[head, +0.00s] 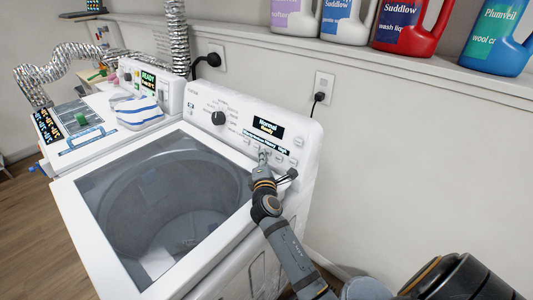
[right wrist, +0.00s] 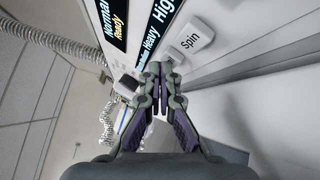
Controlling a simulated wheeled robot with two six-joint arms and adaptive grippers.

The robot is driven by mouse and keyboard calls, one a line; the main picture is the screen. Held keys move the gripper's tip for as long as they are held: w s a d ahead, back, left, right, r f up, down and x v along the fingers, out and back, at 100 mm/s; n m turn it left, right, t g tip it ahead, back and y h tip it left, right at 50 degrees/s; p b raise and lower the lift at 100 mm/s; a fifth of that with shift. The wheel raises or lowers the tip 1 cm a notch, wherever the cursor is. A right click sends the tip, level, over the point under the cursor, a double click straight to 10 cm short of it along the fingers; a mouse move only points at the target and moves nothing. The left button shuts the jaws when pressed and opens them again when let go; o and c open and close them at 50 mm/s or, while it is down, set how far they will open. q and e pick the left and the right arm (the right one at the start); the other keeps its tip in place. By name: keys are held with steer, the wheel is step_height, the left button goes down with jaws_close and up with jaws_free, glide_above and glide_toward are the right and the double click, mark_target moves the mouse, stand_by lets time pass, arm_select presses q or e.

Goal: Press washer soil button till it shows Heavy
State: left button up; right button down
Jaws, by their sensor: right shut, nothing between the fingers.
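The white washer (head: 160,273) has a glass lid and a sloping control panel. Its upper display (head: 268,127) reads Normal and Ready. A narrow display strip in the right wrist view (right wrist: 160,28) shows the words Heavy and High, with an unclear word before them. The Spin button (right wrist: 190,40) is clear there. The button beside it (right wrist: 174,58), probably soil, is mostly hidden behind my fingertips. My right gripper (head: 263,157) is shut and empty, its tips at the button row; it also shows in the right wrist view (right wrist: 161,72). I cannot tell whether they touch. My left gripper is out of view.
A dial (head: 218,118) sits left of the display. A dryer (head: 85,135) with a striped cloth (head: 136,111) on it stands at the left. A shelf (head: 380,53) with detergent jugs (head: 404,27) runs along the wall. A plugged outlet (head: 323,86) is behind the panel.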

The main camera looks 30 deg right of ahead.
steer(key=shift+s+a+r, duration=0.2)
steer(key=shift+a, duration=0.4)
